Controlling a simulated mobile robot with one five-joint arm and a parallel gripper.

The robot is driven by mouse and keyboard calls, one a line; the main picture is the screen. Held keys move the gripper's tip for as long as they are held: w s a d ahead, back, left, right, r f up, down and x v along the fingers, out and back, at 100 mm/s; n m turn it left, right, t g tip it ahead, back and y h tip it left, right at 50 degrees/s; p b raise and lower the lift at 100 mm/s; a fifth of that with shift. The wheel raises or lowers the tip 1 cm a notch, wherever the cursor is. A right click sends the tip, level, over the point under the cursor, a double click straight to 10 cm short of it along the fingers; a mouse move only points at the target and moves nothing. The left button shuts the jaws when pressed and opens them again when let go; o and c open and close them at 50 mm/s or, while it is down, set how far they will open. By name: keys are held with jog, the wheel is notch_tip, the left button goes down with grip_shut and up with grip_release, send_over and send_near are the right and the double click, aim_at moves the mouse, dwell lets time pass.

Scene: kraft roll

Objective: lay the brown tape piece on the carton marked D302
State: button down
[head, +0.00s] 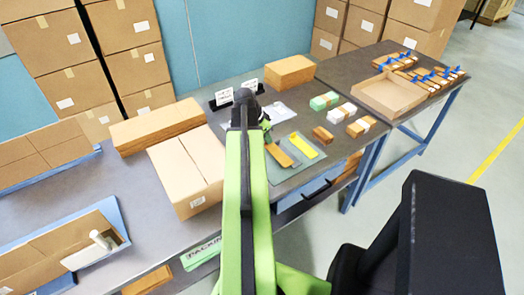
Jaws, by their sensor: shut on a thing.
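The brown tape piece (278,155) is a short strip in the middle of the head view, over a grey-green mat (284,172). My gripper (267,137) is at its far end and is shut on it. The arm hides part of the jaws, and I cannot tell how high the piece is above the mat. A large closed carton (184,166) stands on the table just left of my arm.
A yellow strip (304,145) lies on the mat. Small green, white and brown boxes (324,101) stand to the right. A flat carton stack (157,126) is behind the large carton. An open tray (388,95) is on the far right table. A tape roller (99,240) is front left.

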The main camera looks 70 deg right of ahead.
jog(key=shift+w+f, duration=0.3)
jog(key=shift+w, duration=0.25)
notch_tip(320, 180, down, 4)
jog(key=b, duration=0.4)
jog(key=shift+f, duration=0.15)
jog(key=shift+r, duration=0.2)
jog(key=c, duration=2)
grip_release()
jog(key=shift+f, duration=0.2)
jog(key=shift+c, duration=0.2)
jog(key=o, duration=0.5)
jog(key=shift+c, duration=0.2)
jog(key=shift+r, duration=0.15)
